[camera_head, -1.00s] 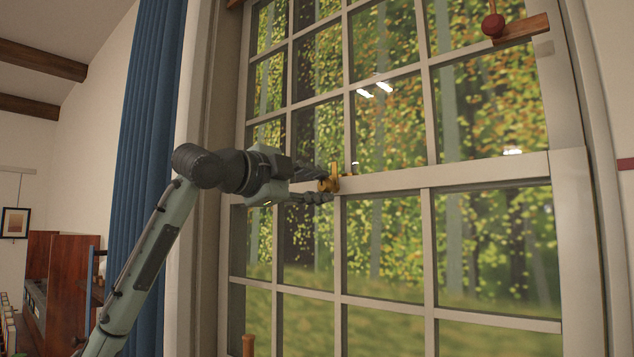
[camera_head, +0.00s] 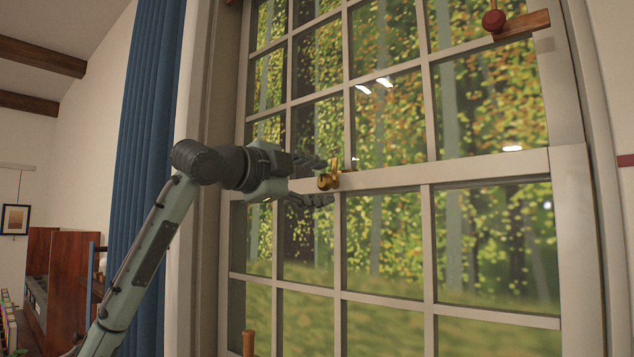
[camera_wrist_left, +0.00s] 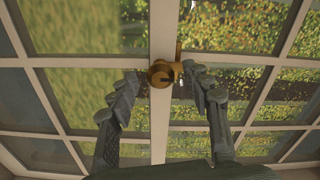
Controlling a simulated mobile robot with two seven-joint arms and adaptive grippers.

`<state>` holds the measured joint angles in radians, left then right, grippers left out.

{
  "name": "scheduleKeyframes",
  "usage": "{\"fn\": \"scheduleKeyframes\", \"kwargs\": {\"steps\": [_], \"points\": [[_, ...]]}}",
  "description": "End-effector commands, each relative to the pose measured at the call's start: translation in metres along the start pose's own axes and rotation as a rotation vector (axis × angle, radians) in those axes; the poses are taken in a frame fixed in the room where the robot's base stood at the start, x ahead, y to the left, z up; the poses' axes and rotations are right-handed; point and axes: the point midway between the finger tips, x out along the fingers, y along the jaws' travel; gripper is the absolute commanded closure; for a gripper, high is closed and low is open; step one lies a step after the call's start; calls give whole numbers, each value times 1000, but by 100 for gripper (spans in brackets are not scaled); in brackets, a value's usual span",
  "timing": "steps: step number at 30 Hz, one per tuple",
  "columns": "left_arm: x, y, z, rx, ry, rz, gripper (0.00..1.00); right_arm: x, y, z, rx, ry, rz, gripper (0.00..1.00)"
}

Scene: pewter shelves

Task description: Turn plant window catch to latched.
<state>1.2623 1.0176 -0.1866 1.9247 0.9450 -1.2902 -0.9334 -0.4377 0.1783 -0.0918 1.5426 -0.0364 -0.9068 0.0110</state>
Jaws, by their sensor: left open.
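The plant window catch (camera_head: 329,178) is a small brass fitting on the window's middle rail, at the centre of the head view. It also shows in the left wrist view (camera_wrist_left: 161,75), with a round knob-like part and a short piece beside it on the right. My left gripper (camera_head: 325,182) comes in from the left with its fingers spread above and below the catch. In the left wrist view the open fingers (camera_wrist_left: 150,95) stand one on each side of the catch, with visible gaps. Whether the catch is latched I cannot tell. My right gripper is not in view.
The paned window (camera_head: 480,172) fills the right side. A blue curtain (camera_head: 150,110) hangs at the left, near my arm. Wooden shelves (camera_head: 62,280) stand at the lower left.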

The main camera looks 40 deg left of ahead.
Motion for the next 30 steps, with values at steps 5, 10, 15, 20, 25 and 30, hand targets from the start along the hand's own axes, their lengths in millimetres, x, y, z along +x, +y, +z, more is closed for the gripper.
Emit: {"fn": "scheduleKeyframes", "kwargs": {"steps": [5, 10, 15, 20, 25, 30], "points": [[-19, 0, 1, 3, -3, -2, 51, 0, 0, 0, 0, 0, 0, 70], [-55, 0, 1, 5, -6, -2, 51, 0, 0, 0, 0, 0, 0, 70], [-90, 0, 1, 4, -5, 0, 51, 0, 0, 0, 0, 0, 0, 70], [-110, 1, 1, 2, -2, 1, 51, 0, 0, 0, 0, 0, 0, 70], [-119, 0, 0, 1, -1, 1, 51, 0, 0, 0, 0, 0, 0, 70], [-120, 0, 0, 1, -1, 1, 51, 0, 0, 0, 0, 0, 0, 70]]}}
